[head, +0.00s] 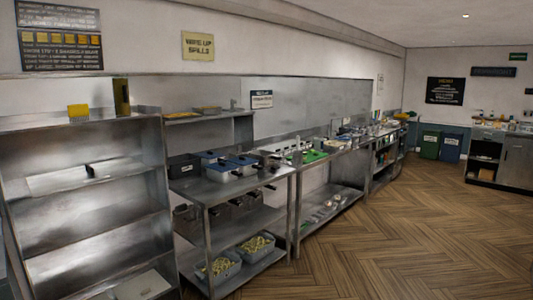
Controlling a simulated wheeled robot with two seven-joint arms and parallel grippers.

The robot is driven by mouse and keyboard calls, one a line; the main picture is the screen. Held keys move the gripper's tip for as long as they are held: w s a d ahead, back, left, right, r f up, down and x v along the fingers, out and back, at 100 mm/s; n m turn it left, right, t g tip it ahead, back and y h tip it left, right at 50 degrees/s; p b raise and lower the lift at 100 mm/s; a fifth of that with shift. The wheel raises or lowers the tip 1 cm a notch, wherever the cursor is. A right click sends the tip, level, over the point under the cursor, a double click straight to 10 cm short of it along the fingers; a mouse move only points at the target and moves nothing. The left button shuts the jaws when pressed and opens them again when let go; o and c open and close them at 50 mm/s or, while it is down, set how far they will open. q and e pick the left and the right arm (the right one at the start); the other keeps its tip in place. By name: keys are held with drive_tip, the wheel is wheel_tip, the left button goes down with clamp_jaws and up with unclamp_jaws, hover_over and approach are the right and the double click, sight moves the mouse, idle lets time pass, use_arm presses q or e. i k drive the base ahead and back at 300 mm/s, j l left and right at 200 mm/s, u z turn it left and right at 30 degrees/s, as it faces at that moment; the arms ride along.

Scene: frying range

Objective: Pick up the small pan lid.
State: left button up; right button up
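A flat metal piece (68,178) with a small dark upright handle (89,171) lies on the upper shelf of the steel rack at the left. It looks like a lid, but I cannot tell for sure whether it is the small pan lid. No other clear lid shows at this distance. Neither of my grippers is in view.
The steel rack (85,240) stands close at the left. Beside it, a steel table (225,192) holds grey containers, with tubs of pale food (257,248) below. More counters run along the wall. The wooden floor (400,235) at the right is clear.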

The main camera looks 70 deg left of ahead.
sight(40, 185)
drive_tip(key=u, duration=3.35)
drive_tip(key=i+j, duration=0.25)
drive_tip(key=i, duration=0.25)
drive_tip(key=i+j+u, duration=0.15)
drive_tip(key=i, duration=0.35)
drive_tip(key=i+j, duration=0.3)
drive_tip(key=i, duration=0.25)
drive_tip(key=i+j+u, duration=0.15)
drive_tip(key=i, duration=0.35)
drive_tip(key=i+j, duration=0.2)
drive_tip(key=i, duration=0.35)
